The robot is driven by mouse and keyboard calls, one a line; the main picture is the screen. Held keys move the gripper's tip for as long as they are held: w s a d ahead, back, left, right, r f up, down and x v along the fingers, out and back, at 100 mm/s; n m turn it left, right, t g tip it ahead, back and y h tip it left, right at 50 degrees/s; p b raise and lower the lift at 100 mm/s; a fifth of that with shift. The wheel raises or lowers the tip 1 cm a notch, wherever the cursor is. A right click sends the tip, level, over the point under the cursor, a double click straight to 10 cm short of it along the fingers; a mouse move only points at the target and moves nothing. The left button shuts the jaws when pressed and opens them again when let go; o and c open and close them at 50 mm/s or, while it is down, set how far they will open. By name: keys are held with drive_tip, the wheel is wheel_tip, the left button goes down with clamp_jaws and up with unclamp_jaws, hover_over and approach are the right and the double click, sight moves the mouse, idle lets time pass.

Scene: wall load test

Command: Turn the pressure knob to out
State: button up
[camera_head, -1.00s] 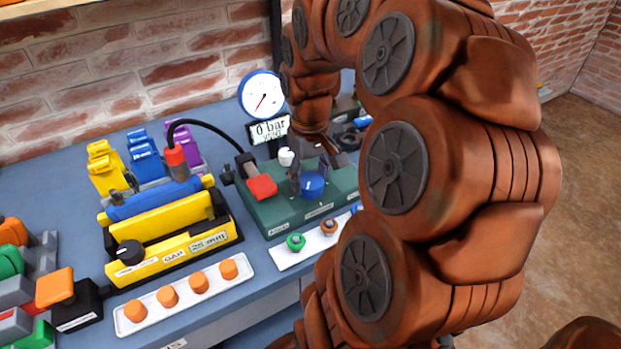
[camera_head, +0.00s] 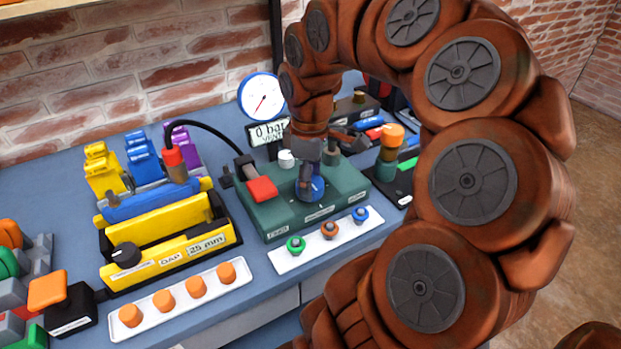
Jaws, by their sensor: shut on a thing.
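A blue knob (camera_head: 317,189) stands on the green pump box (camera_head: 275,217), toward its front middle. My gripper (camera_head: 309,187) comes down from above and is shut on the blue knob, hiding its rear and left part. The knob's pointer direction cannot be told. A red lever block (camera_head: 262,189) and a white knob (camera_head: 286,159) sit on the same box. The round gauge (camera_head: 261,97) behind has a red needle, and the sign (camera_head: 268,133) below it reads 0 bar, with VENT seemingly under it. The small labels on the box are too small to read surely.
A white tray (camera_head: 281,263) with green, orange and blue fittings lies in front of the box. A yellow clamp fixture (camera_head: 165,258) marked 25 mm stands left, with a tray of orange plugs (camera_head: 230,284). An orange-topped valve (camera_head: 391,136) stands right. A black hose (camera_head: 212,129) arches behind.

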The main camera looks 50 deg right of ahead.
drive_tip(key=shift+s, duration=0.1)
idle(0.4)
drive_tip(key=o, duration=1.2)
drive_tip(key=shift+r, duration=6)
